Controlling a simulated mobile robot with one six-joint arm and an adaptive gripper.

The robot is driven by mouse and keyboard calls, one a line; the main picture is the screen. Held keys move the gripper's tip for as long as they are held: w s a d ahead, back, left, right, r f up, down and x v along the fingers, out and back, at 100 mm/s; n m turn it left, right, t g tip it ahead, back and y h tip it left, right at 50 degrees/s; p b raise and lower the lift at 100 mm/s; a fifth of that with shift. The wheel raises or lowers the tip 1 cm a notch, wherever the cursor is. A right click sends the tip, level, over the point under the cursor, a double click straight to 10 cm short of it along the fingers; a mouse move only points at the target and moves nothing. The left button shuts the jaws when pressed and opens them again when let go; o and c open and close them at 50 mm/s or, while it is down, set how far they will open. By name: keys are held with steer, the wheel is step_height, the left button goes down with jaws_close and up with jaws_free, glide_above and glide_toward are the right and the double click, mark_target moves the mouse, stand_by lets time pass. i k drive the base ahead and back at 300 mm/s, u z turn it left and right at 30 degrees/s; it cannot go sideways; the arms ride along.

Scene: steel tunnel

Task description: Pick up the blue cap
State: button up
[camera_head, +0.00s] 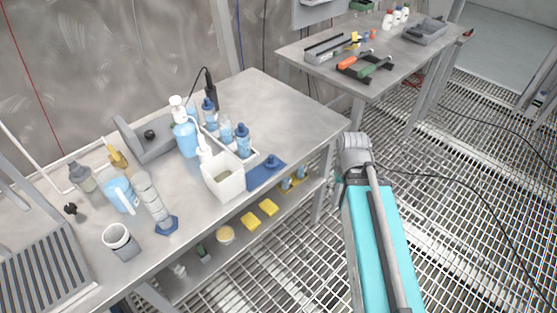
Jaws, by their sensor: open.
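A small blue cap (271,161) appears to sit on a flat blue mat (262,176) near the front edge of the steel table (297,122). It is small in this view, so its exact shape is hard to tell. Bottles with blue tops (243,140) stand just left of it, upright in or beside a white tray. My gripper's fingers do not show. Only a teal and grey part of my body stands to the right of the table, apart from the cap.
A white open container (224,182) stands close left of the mat. A pump bottle (184,130), a jug (119,191), a cup (121,243) and a dish rack (45,277) fill the left. The table's right end is clear. A second table (390,62) holds tools.

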mark_target(270, 162)
steer(key=z, duration=0.1)
steer(key=k, duration=1.6)
steer(key=u, duration=0.45)
steer(key=i, duration=1)
